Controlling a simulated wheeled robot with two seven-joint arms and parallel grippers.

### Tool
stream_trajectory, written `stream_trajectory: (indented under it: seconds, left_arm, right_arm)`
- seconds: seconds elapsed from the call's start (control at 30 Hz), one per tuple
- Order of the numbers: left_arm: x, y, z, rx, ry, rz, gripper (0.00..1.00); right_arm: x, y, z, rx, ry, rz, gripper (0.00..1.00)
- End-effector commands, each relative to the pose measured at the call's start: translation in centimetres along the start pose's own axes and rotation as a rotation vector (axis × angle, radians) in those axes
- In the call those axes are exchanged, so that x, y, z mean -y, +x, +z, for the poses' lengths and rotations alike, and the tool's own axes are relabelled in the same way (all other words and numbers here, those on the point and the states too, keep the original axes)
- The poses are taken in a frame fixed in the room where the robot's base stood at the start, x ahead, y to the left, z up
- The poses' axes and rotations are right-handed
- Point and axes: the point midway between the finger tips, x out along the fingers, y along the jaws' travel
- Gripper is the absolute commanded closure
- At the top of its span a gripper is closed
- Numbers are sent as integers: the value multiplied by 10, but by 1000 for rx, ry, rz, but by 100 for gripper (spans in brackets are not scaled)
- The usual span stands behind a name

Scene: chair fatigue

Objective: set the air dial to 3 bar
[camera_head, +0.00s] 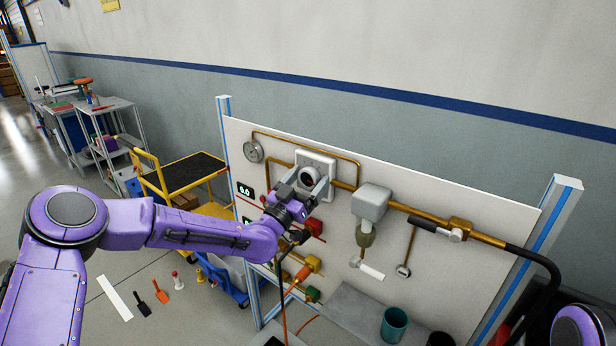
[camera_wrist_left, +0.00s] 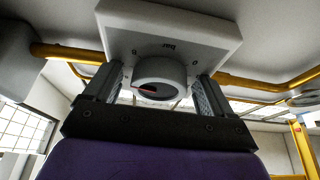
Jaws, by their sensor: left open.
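The air dial (camera_head: 309,175) is a round grey knob on a white square plate (camera_head: 328,161) on the upright panel. In the left wrist view the dial (camera_wrist_left: 160,75) shows a red pointer mark, and its plate (camera_wrist_left: 170,28) carries small lettering that reads "bar". My left gripper (camera_head: 311,188) is at the dial. In the left wrist view its two fingers (camera_wrist_left: 160,92) are open, one on each side of the dial; I cannot tell whether they touch it. A digital readout (camera_head: 245,190) on the panel shows 0.0. My right gripper is not in view.
Brass pipes and a grey regulator body (camera_head: 370,202) sit right of the dial. A round gauge (camera_head: 253,151) is at the panel's upper left. A lever valve (camera_head: 453,232) is further right. A yellow cart (camera_head: 180,180) stands behind my left arm. A teal cup (camera_head: 394,324) stands below the panel.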

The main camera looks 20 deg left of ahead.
Motion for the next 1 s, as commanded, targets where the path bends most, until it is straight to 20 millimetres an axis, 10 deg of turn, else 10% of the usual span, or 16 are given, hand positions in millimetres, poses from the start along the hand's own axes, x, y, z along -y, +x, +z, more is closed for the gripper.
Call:
stream_trajectory:
  seconds: [0.07,0.27,1.0]
  left_arm:
    - [0,0,0,0,0,0,16]
    - [0,-1,0,0,0,0,67]
    - [-1,-2,2,-1,-299,-124,67]
  right_arm:
    - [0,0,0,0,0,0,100]
    - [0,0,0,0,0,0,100]
    - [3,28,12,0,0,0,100]
